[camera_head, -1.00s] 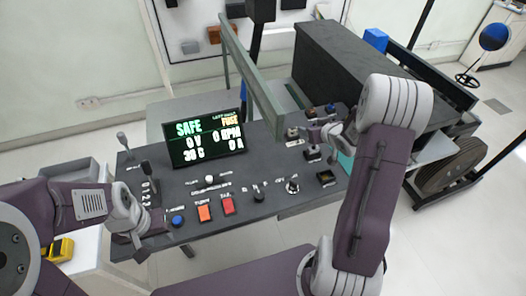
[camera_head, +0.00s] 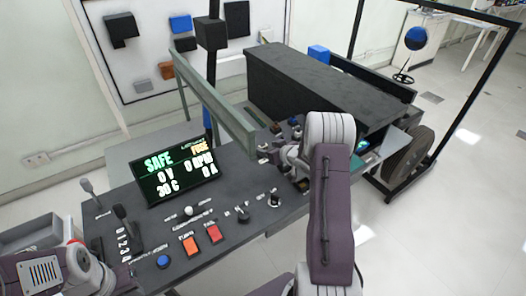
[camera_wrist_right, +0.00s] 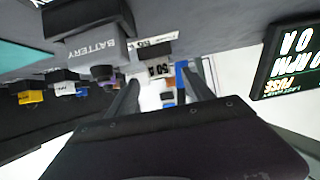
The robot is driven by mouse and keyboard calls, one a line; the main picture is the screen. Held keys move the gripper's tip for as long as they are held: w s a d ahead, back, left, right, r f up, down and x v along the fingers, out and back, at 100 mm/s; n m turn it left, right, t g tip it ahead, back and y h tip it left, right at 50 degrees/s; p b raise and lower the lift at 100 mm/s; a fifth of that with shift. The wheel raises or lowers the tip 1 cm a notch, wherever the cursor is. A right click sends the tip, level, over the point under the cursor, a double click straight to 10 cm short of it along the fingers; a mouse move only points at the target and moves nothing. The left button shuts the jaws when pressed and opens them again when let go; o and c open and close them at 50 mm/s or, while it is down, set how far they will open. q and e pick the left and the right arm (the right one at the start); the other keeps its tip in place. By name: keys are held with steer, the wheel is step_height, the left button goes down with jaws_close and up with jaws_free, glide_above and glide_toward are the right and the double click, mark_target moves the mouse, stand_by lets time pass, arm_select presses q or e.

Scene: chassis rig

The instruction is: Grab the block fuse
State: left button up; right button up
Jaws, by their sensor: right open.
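My right gripper (camera_wrist_right: 160,88) shows as two dark fingers spread apart in the right wrist view. Between and beyond them is a small pale block with printed dark marks (camera_wrist_right: 158,69), possibly the block fuse; I cannot tell for sure. No finger clearly touches it. In the head view my right gripper (camera_head: 272,152) is small and partly covered by my own wrist, at the far right part of the dark console (camera_head: 225,225). The display (camera_head: 175,178) reads SAFE and FUSE. My left arm is at the lower left; its fingers cannot be made out.
A grey box marked BATTERY (camera_wrist_right: 95,48) stands close to the left finger in the wrist view. Yellow (camera_wrist_right: 30,97) and blue (camera_wrist_right: 82,90) parts lie farther left. A grey-green beam (camera_head: 215,105) and a large black box (camera_head: 305,85) stand behind the console.

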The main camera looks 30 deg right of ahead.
steer(key=shift+x, duration=1.15)
steer(key=shift+s+r, duration=0.1)
steer(key=c, duration=0.3)
jaws_close()
steer(key=s+d+r+p, duration=0.2)
steer(key=d+r+p, duration=0.2)
steer(key=d+r, duration=0.7)
steer(key=shift+s+d, duration=0.2)
steer(key=shift+d, duration=0.05)
